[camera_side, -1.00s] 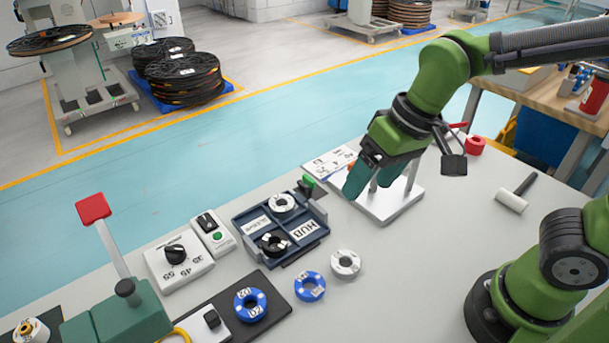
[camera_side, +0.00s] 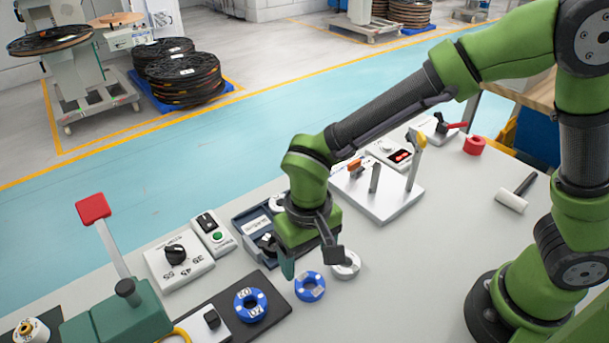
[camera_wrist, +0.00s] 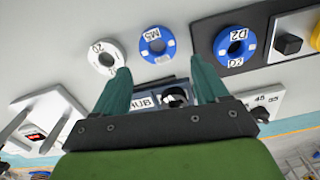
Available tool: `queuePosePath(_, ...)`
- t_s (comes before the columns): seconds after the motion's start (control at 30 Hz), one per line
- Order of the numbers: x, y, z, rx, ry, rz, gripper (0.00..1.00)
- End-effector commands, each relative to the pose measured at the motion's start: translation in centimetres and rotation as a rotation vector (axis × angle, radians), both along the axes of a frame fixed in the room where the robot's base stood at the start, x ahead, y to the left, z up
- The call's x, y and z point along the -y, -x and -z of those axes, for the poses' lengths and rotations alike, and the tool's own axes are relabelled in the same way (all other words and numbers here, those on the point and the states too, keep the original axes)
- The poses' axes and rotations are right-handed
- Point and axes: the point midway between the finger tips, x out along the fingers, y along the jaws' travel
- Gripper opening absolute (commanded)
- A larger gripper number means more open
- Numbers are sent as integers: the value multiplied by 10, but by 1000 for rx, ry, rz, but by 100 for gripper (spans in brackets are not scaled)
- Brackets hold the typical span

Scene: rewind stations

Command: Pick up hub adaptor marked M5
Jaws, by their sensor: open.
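The hub adaptor marked M5 is a blue ring with white patches; it lies flat on the grey table in the side view (camera_side: 311,288) and shows at top centre in the wrist view (camera_wrist: 166,50), with its M5 label readable there. My gripper (camera_side: 297,271) is open and empty, above the table close to the M5 ring. In the wrist view my two fingers (camera_wrist: 161,68) stand apart, with the ring beyond their tips and between their lines. My wrist partly covers the tray behind it in the side view.
A white ring (camera_side: 346,270) lies close right of M5. Another blue ring (camera_side: 237,307), marked D2 in the wrist view, sits on a black mat (camera_side: 275,284) to the left. A dark HUB tray (camera_side: 241,221) holding rings stands behind. A metal stand (camera_side: 384,208) is further right.

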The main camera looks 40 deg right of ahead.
Motion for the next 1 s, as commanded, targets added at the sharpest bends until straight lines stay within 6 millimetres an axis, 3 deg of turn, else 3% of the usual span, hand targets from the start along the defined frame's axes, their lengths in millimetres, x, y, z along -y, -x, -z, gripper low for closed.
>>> queuePosePath(0.1,0,0,16,-1,1,0,73)
queuePosePath(0.27,0,0,25,0,0,0,73)
queuePosePath(0.6,4,-2,70,-1,1,0,73)
queuePosePath(0.9,4,-3,74,1,-1,0,73)
queuePosePath(1.0,4,-3,74,1,-1,0,58)
